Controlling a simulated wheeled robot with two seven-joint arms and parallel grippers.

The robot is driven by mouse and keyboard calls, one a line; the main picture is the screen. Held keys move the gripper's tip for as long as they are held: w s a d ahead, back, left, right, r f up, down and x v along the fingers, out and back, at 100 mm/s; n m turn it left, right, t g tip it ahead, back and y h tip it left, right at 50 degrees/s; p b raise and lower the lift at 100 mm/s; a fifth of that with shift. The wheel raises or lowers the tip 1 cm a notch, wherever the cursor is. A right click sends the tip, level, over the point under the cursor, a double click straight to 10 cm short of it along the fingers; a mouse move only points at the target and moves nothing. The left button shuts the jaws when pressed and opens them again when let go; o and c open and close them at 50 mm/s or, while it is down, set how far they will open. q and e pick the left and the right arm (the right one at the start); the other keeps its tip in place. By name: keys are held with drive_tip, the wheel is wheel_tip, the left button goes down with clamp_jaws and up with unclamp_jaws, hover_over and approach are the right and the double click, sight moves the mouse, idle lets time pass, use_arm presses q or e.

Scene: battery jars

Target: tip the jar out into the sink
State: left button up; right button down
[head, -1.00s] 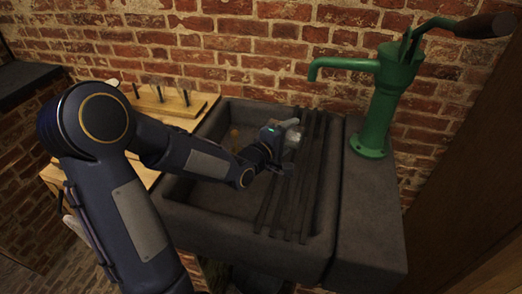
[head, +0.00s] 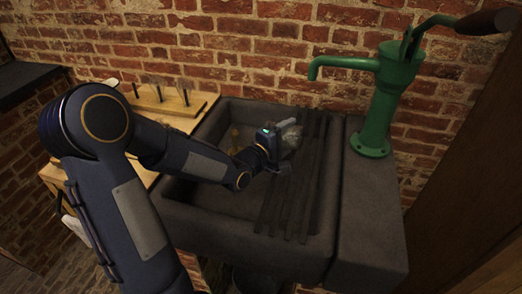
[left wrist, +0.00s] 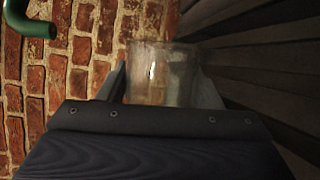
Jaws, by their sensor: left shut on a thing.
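My left gripper (head: 279,148) is shut on a clear glass jar (head: 291,138) and holds it above the sink (head: 255,248), near the rack of dark slats. The jar looks tipped over, but the head view is too small to tell how far. In the left wrist view the glass jar (left wrist: 163,70) sits between the two fingers, its wall see-through with a greyish tint. I cannot tell whether anything is inside it. My right gripper is not in view.
Dark slats (head: 295,190) lie across the sink's right part. A green hand pump (head: 378,105) stands on the right ledge, its spout reaching toward the sink. A wooden rack (head: 165,103) with rods is on the counter at left. A brick wall (head: 240,50) closes the back.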

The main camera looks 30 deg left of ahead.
use_arm(q)
drive_tip(key=shift+f, duration=0.1)
drive_tip(key=shift+a+r+n+p, duration=0.4)
drive_tip(key=shift+r+n+p, duration=0.1)
drive_tip(key=shift+n, duration=0.3)
drive_tip(key=shift+a+f+n+t+b, duration=0.4)
drive_tip(key=shift+f+n+t, duration=0.15)
drive_tip(key=shift+n, duration=0.25)
drive_tip(key=shift+a+r+n+p, duration=0.15)
drive_tip(key=shift+r+n+p, duration=0.1)
drive_tip(key=shift+n+p, duration=0.1)
drive_tip(key=shift+s+a+r+n+t+p, duration=0.15)
drive_tip(key=shift+a+r+n+t+p, duration=0.15)
drive_tip(key=shift+n, duration=0.35)
drive_tip(key=a+n, duration=0.1)
drive_tip(key=n, duration=0.1)
drive_tip(key=a+n+t+p, duration=0.1)
drive_tip(key=n, duration=0.1)
drive_tip(key=shift+s+a+r, duration=0.1)
drive_tip(key=shift+a+r, duration=0.05)
